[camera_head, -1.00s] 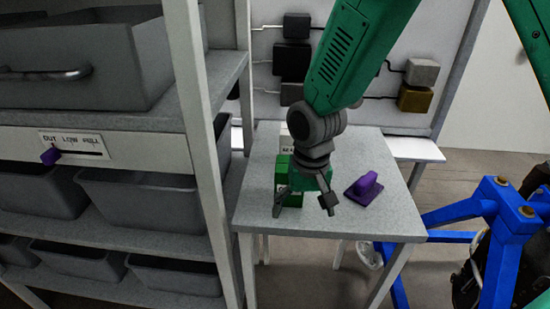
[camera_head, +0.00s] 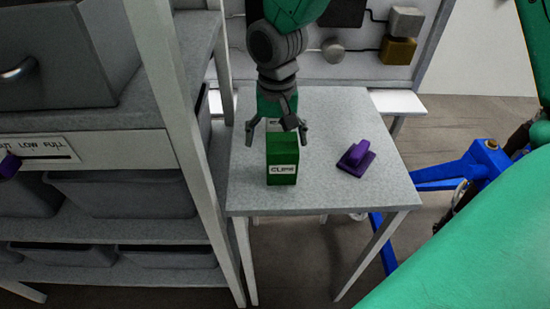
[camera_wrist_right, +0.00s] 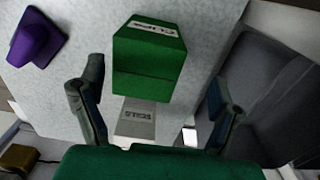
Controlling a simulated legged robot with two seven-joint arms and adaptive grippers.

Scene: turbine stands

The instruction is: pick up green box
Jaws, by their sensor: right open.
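The green box (camera_head: 282,165), with a white label reading CLIPS, stands upright on the small grey table (camera_head: 325,185). My right gripper (camera_head: 277,138) comes down from above and is open, its fingers spread, at the far side of the box's top in the head view. In the right wrist view the green box (camera_wrist_right: 150,55) lies ahead of the parted fingers (camera_wrist_right: 158,90), with no finger closed on it. A pale grey labelled box (camera_wrist_right: 136,118) stands beside it, mostly hidden by the gripper in the head view. My left gripper is not in view.
A purple object with a flat base (camera_head: 356,159) sits on the table to the right. A shelf unit with grey bins (camera_head: 125,193) stands close on the left. A blue frame (camera_head: 455,168) is at the right. The front right tabletop is clear.

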